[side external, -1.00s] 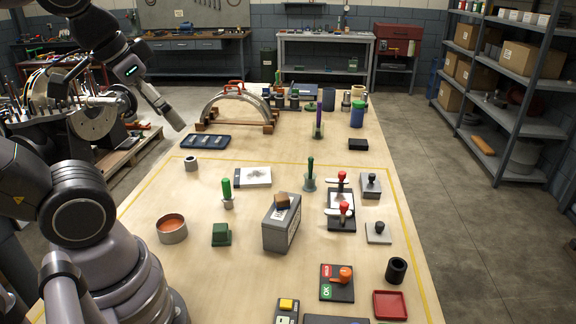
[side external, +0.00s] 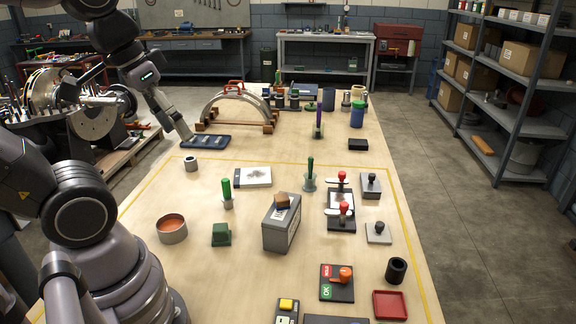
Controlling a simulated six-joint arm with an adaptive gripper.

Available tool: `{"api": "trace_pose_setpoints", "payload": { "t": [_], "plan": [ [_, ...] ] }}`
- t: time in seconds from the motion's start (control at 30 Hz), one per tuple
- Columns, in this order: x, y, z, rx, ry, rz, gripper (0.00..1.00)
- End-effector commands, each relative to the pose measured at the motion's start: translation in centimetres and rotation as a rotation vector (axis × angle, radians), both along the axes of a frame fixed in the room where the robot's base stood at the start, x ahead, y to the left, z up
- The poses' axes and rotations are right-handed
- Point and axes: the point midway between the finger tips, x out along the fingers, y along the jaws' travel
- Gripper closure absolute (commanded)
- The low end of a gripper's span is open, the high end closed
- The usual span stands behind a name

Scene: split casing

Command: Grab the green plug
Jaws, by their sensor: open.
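A bright green upright cylinder (side external: 226,188) stands in a small grey base on the table, left of the middle. A darker green upright handle (side external: 310,168) stands in a clear or grey holder further right. A dark green block (side external: 221,235) sits nearer the front. I cannot tell for sure which of these is the green plug. My gripper (side external: 184,138) is at the table's far left, beside or over the left end of the dark blue tray (side external: 222,142). It is open, apart from all three green things, and holds nothing that I can see. Its fingers are small here.
A grey box (side external: 276,232) with a brown block on top stands mid-table. A round tin (side external: 172,236), a white plate (side external: 253,177) and red-knobbed stamps (side external: 341,210) stand around. An arched frame (side external: 232,98) is at the back. Bare table lies between the tray and white plate.

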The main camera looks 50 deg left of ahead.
Motion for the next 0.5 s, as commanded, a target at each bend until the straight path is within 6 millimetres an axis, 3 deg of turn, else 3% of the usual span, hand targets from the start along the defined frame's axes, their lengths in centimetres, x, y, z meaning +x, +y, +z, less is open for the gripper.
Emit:
{"api": "trace_pose_setpoints", "payload": {
  "t": [0.17, 0.3, 0.4, 0.5],
  "plan": [
    [2.0, -2.5, -3.4, -0.364, 0.32, 0.231, 0.42],
    [5.4, -3.8, -4.9, -0.728, 0.509, 0.469, 0.42],
    [8.8, -3.3, -5.8, -1.001, 0.586, 0.662, 0.42],
    [12.6, -1.1, -7.1, -1.275, 0.611, 0.872, 0.42]
  ]
}}
